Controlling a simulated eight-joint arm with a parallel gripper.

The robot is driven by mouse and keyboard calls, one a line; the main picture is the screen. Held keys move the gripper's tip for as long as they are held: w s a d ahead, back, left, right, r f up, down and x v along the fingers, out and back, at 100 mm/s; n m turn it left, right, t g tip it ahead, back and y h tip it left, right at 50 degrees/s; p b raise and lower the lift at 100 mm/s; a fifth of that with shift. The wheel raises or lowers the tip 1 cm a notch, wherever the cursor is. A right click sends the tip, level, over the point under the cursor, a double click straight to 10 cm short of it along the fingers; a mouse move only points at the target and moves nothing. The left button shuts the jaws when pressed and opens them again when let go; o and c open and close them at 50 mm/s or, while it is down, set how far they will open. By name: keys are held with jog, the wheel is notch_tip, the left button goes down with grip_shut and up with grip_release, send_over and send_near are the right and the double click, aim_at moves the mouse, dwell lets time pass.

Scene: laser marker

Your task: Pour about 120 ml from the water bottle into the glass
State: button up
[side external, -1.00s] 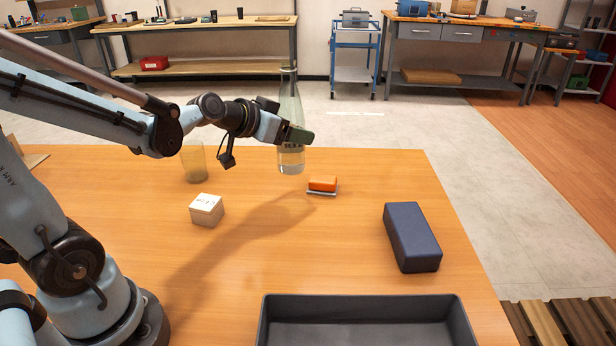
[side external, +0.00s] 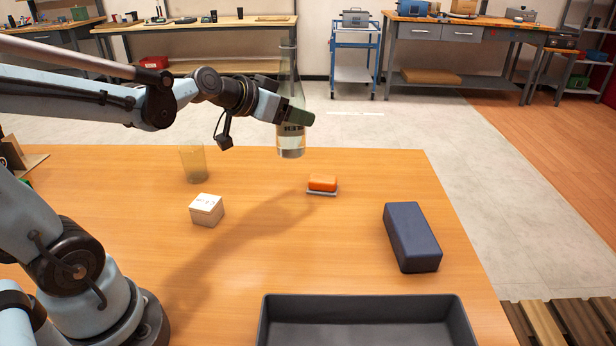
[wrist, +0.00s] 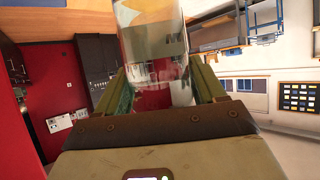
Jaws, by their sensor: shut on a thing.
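The water bottle (side external: 290,140) is clear, with dark lettering and some water in its lower part. My gripper (side external: 297,116) is shut on it and holds it upright, lifted above the far part of the table. In the wrist view the bottle (wrist: 155,60) stands between the two green fingers of my gripper (wrist: 160,95). The glass (side external: 194,164) is a slightly yellowish, see-through tumbler. It stands upright on the table, left of the bottle and below my forearm. My gripper is apart from the glass.
A white box (side external: 207,210) sits in front of the glass. An orange block on a small pale dish (side external: 322,190) is below and right of the bottle. A dark blue block (side external: 411,238) and a grey tray (side external: 365,302) are nearer. The wooden table (side external: 310,245) is clear between them.

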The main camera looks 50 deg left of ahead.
jog(key=shift+r, duration=0.5)
jog(key=shift+a+f+n+y, duration=0.7)
jog(key=shift+a+f, duration=0.1)
jog(key=shift+f, duration=0.3)
jog(key=s+a+r+n+g+y, duration=0.1)
jog(key=s+a+n+g+y, duration=0.2)
jog(key=a+n+g+y, duration=0.45)
jog(key=s+a+r+n+g+y, duration=0.1)
jog(key=s+a+n+g+y, duration=0.3)
jog(key=a+n, duration=0.55)
notch_tip(320, 180, down, 14)
jog(key=w, duration=0.1)
jog(key=shift+w+f+g+h, duration=0.15)
jog(key=shift+w+g+h, duration=0.15)
jog(key=shift+g+h, duration=0.05)
